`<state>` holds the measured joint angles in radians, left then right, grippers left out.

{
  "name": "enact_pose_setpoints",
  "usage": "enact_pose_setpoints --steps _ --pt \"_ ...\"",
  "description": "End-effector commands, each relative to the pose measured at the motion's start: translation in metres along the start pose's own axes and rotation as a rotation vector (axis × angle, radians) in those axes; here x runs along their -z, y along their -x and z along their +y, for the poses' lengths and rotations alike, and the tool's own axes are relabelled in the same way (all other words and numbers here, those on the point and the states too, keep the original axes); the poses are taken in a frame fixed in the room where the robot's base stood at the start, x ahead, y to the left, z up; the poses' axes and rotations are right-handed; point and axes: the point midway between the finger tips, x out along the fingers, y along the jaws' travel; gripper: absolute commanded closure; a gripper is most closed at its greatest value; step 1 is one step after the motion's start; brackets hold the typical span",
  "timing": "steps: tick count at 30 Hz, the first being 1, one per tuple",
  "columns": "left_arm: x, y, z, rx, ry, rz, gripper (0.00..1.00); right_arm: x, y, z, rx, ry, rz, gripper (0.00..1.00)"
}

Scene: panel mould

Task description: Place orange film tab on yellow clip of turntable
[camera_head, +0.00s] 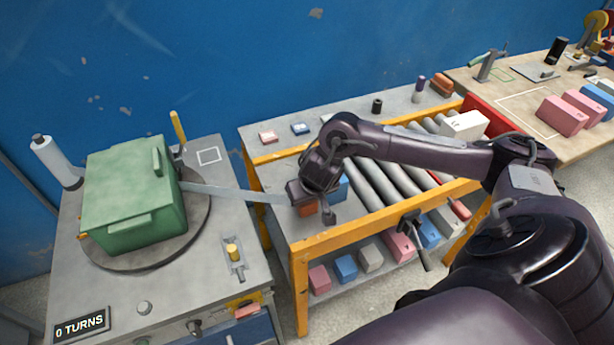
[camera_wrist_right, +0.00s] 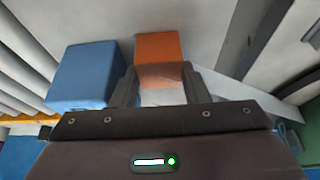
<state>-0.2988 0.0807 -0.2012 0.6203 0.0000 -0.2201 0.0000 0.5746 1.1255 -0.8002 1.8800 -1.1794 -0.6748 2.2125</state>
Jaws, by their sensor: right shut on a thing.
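A green box (camera_head: 130,200) stands on the round grey turntable (camera_head: 190,235). A small yellow piece (camera_head: 83,236), perhaps the clip, shows at the box's lower left edge. A pale film strip (camera_head: 235,192) runs from the box's right side to my right gripper (camera_head: 310,208). The film also shows there at the right (camera_wrist_right: 225,90). My left gripper is not in view.
A white film roll (camera_head: 52,160) stands left of the box. A yellow-handled lever (camera_head: 178,127) rises behind it. A blue block (camera_wrist_right: 85,75) lies beside the orange one. A roller conveyor (camera_head: 375,185) is under my right arm. The counter (camera_head: 80,320) reads 0 TURNS.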

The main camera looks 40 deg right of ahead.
Motion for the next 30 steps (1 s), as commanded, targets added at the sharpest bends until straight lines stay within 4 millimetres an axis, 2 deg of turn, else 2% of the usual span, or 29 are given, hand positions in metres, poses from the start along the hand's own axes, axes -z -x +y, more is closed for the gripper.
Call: enact_pose_setpoints --steps 11,12,14,23,26,30 --pt "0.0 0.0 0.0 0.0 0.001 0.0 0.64 -0.002 -0.004 0.0 0.0 0.0 0.0 0.82" --pt "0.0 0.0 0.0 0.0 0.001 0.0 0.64 -0.002 -0.004 0.0 0.0 0.0 0.0 0.56" --pt "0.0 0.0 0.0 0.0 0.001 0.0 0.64 -0.002 -0.004 0.0 0.0 0.0 0.0 0.5" --pt "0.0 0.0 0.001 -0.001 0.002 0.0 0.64 0.0 -0.002 0.0 0.0 0.0 0.001 0.5" --pt "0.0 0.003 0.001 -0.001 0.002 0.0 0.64 0.001 0.008 0.0 0.0 0.001 0.002 0.5" --pt "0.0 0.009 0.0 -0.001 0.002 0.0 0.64 0.002 0.034 0.0 0.0 0.003 0.004 0.5"
